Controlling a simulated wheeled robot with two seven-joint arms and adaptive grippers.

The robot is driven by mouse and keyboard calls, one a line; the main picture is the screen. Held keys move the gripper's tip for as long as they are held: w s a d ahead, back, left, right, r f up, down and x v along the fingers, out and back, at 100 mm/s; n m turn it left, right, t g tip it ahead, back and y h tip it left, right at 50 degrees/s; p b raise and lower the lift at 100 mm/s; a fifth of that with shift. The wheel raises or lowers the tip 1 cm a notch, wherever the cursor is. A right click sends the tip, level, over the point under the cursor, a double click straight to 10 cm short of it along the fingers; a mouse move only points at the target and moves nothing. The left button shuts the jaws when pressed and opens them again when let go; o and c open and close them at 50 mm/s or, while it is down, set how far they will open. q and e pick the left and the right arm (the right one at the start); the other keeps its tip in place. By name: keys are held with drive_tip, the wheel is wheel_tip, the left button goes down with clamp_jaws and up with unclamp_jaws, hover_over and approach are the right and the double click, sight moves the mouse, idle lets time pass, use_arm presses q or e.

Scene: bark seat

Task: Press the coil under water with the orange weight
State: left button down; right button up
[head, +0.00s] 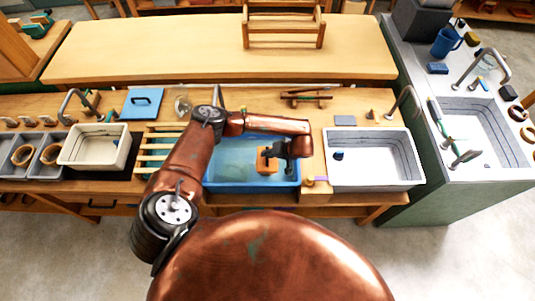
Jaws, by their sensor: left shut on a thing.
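My left gripper (268,153) reaches over the right part of the blue tub (225,184) and is shut on the orange weight (266,167). The weight shows as a small orange block just below the fingers, inside the tub's outline. I cannot tell whether it touches the water or something beneath it. The water (233,155) looks pale blue-green. I see no coil in the tub; my arm and the weight cover part of it. Brown rings that look like coils lie in grey bins at the left, one of them here (50,153). My right gripper is not in view.
A white basin (335,184) stands right of the tub, and a cream basin (66,160) stands left beyond a slatted rack (150,160). A blue lidded board (143,103) and a wooden stand (305,97) lie behind. A grey sink counter (440,180) is at the right.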

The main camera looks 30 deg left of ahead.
sight(270, 160)
use_arm(q)
drive_tip(key=shift+f+b, duration=2.35)
drive_tip(key=shift+f, duration=0.75)
drive_tip(key=shift+f+b, duration=1.75)
drive_tip(key=shift+f, duration=0.6)
drive_tip(key=c, duration=1.9)
unclamp_jaws()
drive_tip(key=shift+c, duration=0.2)
drive_tip(key=o, duration=0.5)
